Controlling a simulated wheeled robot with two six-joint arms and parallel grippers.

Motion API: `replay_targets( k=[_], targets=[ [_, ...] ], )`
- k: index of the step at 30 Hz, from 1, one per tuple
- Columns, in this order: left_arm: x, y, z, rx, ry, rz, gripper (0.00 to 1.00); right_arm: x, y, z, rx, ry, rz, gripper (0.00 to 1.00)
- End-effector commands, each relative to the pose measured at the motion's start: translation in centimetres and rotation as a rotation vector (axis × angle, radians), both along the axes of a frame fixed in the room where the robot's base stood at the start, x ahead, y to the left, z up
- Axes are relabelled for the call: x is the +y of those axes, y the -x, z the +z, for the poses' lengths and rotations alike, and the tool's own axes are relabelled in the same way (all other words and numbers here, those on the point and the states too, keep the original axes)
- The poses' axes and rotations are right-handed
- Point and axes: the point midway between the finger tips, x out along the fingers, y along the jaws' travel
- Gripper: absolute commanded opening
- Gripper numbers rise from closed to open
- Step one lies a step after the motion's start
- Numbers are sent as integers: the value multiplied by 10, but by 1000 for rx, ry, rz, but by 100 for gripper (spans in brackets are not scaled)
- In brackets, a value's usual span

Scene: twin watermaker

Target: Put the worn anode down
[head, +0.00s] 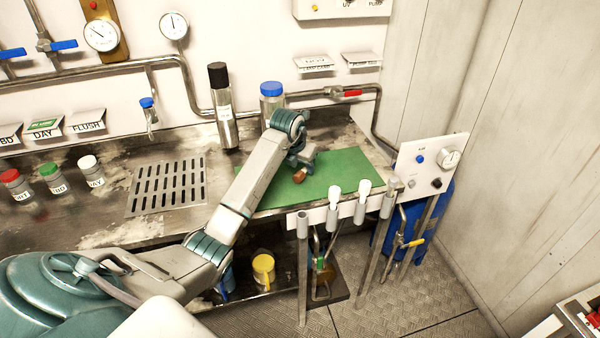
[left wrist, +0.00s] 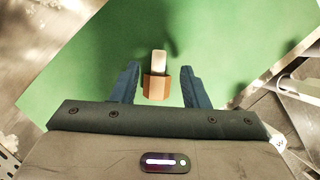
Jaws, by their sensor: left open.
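The worn anode, with a copper-brown hex head (left wrist: 157,87) and a short pale stub, is on the green mat (left wrist: 80,75). In the head view the brown anode (head: 299,176) shows on the green mat (head: 340,180) just below the gripper. My left gripper (left wrist: 158,80) is open, with one blue finger on each side of the anode and a visible gap on both sides. In the head view my left gripper (head: 302,165) is low over the mat, partly hidden by its own wrist. My right gripper is not in view.
A metal cylinder with a black cap (head: 223,105) and a blue-lidded jar (head: 271,100) stand behind the mat. A drain grate (head: 168,185) is to the left. White-topped tubes (head: 334,195) line the front edge. The right part of the mat is clear.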

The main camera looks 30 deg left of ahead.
Motion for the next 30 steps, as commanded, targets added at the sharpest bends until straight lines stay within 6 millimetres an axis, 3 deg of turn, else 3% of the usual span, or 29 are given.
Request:
replay_targets(
  k=[1, 6, 13, 14, 20, 30],
  targets=[
    [2, -2, -4, 5, 1, 1, 41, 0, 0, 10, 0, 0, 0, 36],
    [2, -9, -22, 1, 0, 1, 41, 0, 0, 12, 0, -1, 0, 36],
    [2, -10, -25, 0, 0, -1, 41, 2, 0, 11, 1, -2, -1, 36],
    [2, -10, -25, 0, 0, -1, 39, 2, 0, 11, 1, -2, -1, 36],
    [2, -10, -25, 0, 0, 0, 0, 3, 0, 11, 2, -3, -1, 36],
    [2, -10, -23, -1, 0, 0, 0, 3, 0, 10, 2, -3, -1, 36]
  ],
)
